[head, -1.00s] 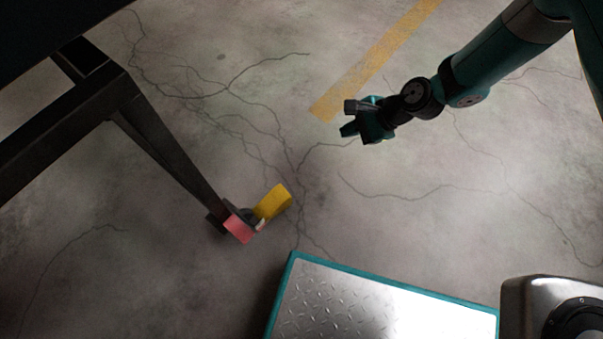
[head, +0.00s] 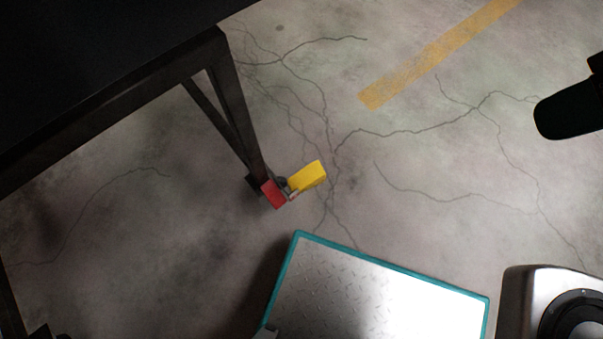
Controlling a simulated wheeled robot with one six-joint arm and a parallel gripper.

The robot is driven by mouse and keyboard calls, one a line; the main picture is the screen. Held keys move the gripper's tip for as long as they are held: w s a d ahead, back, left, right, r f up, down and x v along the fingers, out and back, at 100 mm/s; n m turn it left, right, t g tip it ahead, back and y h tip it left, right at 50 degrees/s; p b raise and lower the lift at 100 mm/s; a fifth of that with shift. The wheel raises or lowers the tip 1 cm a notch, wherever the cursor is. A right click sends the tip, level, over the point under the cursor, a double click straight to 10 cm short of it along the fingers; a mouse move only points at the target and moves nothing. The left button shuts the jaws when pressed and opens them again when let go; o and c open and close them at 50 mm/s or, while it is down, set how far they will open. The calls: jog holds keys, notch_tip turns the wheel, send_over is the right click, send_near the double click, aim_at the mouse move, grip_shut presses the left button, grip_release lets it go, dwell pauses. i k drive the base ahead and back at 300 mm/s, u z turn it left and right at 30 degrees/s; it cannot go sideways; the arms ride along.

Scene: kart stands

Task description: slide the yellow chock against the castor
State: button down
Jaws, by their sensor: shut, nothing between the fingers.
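The yellow chock (head: 307,177) lies on the floor just right of the castor (head: 281,184) at the foot of the dark table leg. Its left end is close to the castor; I cannot tell whether they touch. A red block (head: 273,194) sits at the near side of the castor and hides part of it. My gripper is out of the picture; only a dark part of my arm shows at the right edge, well away from the chock.
The dark stand (head: 228,95) with its braced leg fills the upper left. My teal-edged metal deck takes up the bottom middle. The cracked concrete floor (head: 430,170) right of the chock is clear, with a yellow painted stripe (head: 440,52) farther back.

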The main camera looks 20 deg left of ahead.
aim_at(312, 175)
jog(key=u, duration=0.65)
jog(key=k, duration=0.8)
jog(key=u, duration=0.7)
